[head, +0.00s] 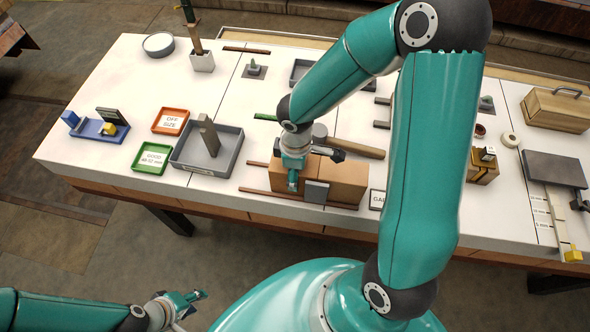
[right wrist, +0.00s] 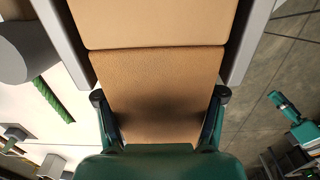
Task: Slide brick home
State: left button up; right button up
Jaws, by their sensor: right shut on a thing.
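Two tan bricks lie end to end at the front edge of the table. The left brick (head: 262,178) is between the fingers of my right gripper (head: 293,180), which points down and is shut on it. In the right wrist view this brick (right wrist: 158,85) fills the space between both fingers (right wrist: 160,112). The other brick (right wrist: 155,22) lies beyond it, with a thin dark seam between them; it is the right brick (head: 347,180) in the head view. My left gripper (head: 188,301) is open and empty, off the table.
A mallet (head: 355,149) lies just behind the bricks. Dark red strips (head: 270,194) run beside them. A grey tray (head: 183,162) with an upright grey block stands to the left, near green (head: 152,158) and orange (head: 170,121) trays. A wooden box (head: 556,108) sits far right.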

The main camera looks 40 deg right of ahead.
jog(key=o, duration=1.7)
jog(key=shift+f, duration=0.1)
jog(key=shift+c, duration=0.2)
